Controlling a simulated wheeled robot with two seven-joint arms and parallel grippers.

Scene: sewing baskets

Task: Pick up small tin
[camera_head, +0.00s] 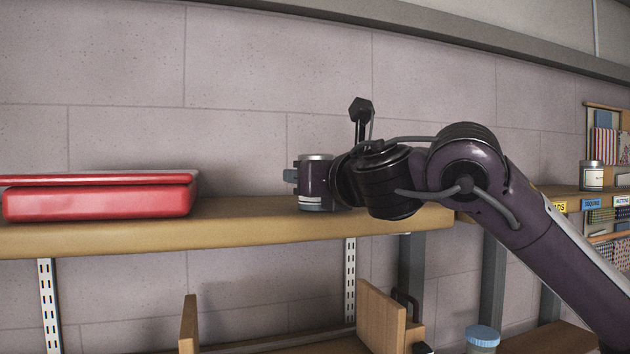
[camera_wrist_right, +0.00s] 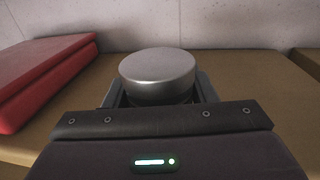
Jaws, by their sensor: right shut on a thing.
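The small tin shows in the head view (camera_head: 317,157) as a grey metal lid, with a little of its lower body under my right gripper. In the right wrist view its round silver lid (camera_wrist_right: 158,72) sits between the two fingers. My right gripper (camera_head: 305,176) reaches in from the right and is shut on the tin at the wooden shelf (camera_head: 240,220). The gripper hides most of the tin's side. I cannot tell whether the tin's base touches the shelf. My left gripper is not in view.
A red lidded box (camera_head: 98,200) lies on the shelf to the left, apart from the tin. A wall stands close behind. Another shelf at the right holds a labelled tin (camera_head: 592,178). A blue-lidded jar (camera_head: 483,336) stands below. The shelf between the red box and my gripper is clear.

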